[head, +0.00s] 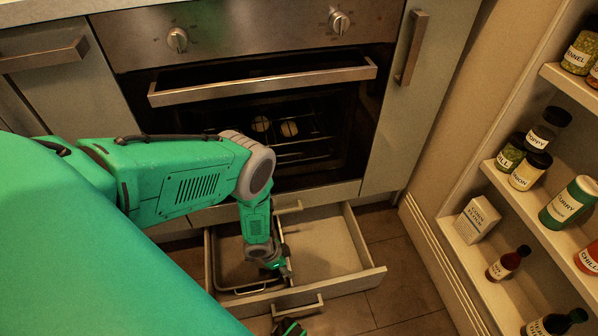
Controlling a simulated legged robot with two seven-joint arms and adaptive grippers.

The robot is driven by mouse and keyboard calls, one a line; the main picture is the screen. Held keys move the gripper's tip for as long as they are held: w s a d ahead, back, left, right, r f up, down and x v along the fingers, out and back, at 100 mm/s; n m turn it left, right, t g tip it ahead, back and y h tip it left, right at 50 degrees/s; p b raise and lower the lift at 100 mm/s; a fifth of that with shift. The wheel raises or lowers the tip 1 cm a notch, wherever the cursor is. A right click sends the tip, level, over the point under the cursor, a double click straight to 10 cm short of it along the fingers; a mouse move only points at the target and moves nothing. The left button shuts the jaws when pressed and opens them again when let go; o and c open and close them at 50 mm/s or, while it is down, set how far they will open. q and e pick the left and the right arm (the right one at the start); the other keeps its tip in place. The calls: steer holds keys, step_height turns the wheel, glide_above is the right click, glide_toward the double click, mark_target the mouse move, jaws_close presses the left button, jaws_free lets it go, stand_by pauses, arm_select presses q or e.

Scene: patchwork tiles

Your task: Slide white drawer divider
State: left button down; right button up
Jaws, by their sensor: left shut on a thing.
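A pale drawer (335,258) is pulled out below the oven. The white divider (283,233) runs front to back inside it, partly hidden by my left wrist and gripper. My left gripper (285,270) reaches down into the drawer near its front panel. It is shut on the divider, though the contact is small and dark. A dark tray (231,262) lies in the drawer's left part, and the right part looks empty. A dark green and black piece (290,328) at the bottom edge looks like my right gripper; its jaws are not clear.
The oven (262,87) stands behind the drawer, its door ajar at the top, with a long handle (265,84). Open shelves (520,200) with spice jars and bottles stand at right. Tiled floor (400,285) is clear between drawer and shelves.

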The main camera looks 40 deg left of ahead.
arm_select(q)
steer(key=shift+w, duration=0.1)
steer(key=c, duration=0.6)
jaws_free()
steer(key=shift+r, duration=0.1)
steer(key=shift+c, duration=0.2)
steer(key=v, duration=1.1)
steer(key=shift+s+r, duration=0.2)
steer(key=shift+r, duration=0.15)
steer(key=shift+a, duration=0.15)
